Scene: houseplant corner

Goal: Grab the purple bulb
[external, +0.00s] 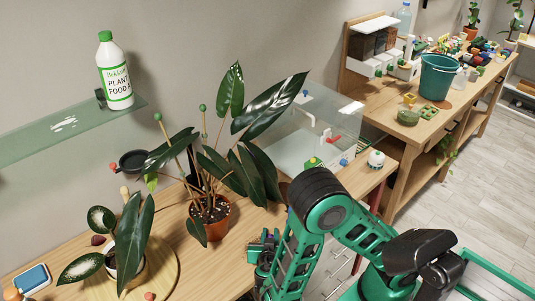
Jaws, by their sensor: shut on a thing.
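A small dark maroon-purple round thing (98,240) lies on the wooden table at the left, behind the small potted plant; it may be the purple bulb, but it is too small to be sure. My arm comes in from the lower right, bends at its elbow and runs down to the bottom edge. I cannot make out my gripper's fingers or anything held in them; they are hidden or out of the picture.
A tall plant in a terracotta pot (209,218) and a smaller potted plant (127,250) stand on the table. A glass shelf (60,135) holds a plant food bottle (115,72). A clear case (325,125) stands behind my arm. A teal bucket (438,76) is on the far bench.

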